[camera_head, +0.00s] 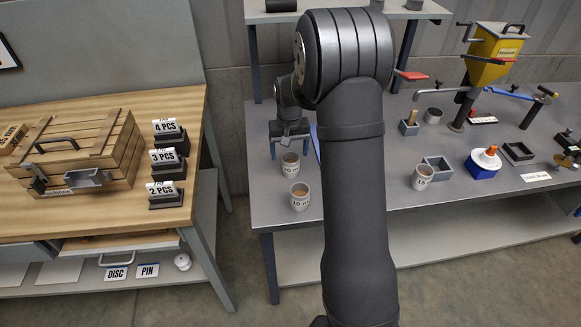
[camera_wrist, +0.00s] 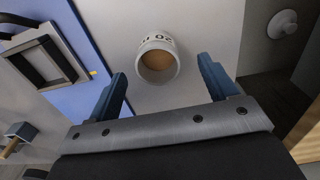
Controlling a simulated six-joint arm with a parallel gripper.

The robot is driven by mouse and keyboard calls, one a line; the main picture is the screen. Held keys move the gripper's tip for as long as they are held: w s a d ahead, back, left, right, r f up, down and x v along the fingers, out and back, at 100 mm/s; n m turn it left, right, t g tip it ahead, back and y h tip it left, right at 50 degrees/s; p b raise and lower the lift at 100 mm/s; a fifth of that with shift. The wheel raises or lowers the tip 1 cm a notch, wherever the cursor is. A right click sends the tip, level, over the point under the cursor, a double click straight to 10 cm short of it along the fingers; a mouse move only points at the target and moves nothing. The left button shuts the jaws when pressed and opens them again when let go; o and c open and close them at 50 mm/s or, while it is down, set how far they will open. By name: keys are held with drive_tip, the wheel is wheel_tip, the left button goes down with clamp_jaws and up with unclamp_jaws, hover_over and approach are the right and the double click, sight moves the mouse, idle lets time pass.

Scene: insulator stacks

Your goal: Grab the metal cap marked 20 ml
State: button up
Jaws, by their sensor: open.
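The metal cap marked 20 ml (camera_head: 290,164) is a light grey cup with brown inside, standing on the grey bench near its left end. In the wrist view the cap (camera_wrist: 157,60) shows its mark upside down, with its round opening facing the camera. My gripper (camera_head: 290,146) is just behind the cap in the head view. In the wrist view my gripper (camera_wrist: 162,70) is open and empty, one blue finger on each side of the cap with gaps. Another cap marked 10 ml (camera_head: 300,196) stands in front of it, and one marked 15 (camera_head: 422,177) stands further right.
A blue mat with a dark frame (camera_wrist: 47,62) lies left of the cap in the wrist view. My arm hides the bench's middle in the head view. A grey box (camera_head: 437,168) stands by the 15 cap. The wooden table (camera_head: 100,220) is left, across a gap.

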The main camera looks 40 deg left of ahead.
sight(290, 161)
drive_tip(key=shift+w+f, duration=0.2)
drive_tip(key=shift+f, duration=2.55)
drive_tip(key=c, duration=1.3)
drive_tip(key=shift+r, duration=0.2)
